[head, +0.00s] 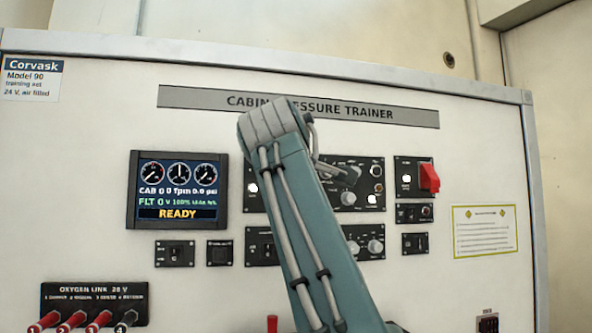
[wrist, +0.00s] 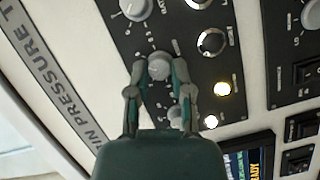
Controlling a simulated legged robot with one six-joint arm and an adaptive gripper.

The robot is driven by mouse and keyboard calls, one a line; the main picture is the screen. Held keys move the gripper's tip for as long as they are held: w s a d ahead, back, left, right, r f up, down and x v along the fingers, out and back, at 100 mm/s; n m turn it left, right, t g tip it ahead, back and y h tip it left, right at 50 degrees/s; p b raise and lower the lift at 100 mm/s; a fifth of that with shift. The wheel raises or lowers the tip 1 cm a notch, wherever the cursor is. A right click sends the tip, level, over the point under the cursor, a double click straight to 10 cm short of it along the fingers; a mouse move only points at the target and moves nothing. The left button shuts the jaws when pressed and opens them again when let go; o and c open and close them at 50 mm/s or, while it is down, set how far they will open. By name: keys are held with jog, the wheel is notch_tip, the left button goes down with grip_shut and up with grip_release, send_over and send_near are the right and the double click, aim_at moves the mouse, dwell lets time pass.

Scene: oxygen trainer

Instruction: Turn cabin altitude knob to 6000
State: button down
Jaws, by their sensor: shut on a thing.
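In the wrist view my gripper (wrist: 160,72) has its two fingers on either side of a round grey knob (wrist: 160,66) on a dark panel (wrist: 190,78). It is shut on this knob. White scale marks show around the knob, but its label and setting are too small to read, so I cannot tell whether it is the cabin altitude knob. In the head view my arm hides most of the gripper and the held knob. The display (head: 178,190) reads CAB 0, 0 fpm, 0.0 psi, FLT 0 and READY.
Another grey knob (wrist: 135,8) is close by on the same panel, and a further one (wrist: 177,115) is partly hidden by my gripper. Lit white buttons and round sockets are beside them. A red switch guard (head: 429,178) juts out at the right.

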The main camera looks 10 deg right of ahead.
jog(key=shift+w+f, duration=0.25)
jog(key=shift+f, duration=0.1)
jog(key=c, duration=0.5)
grip_release()
jog(key=shift+s+r, duration=0.15)
jog(key=v, duration=1.2)
jog(key=shift+a, duration=0.15)
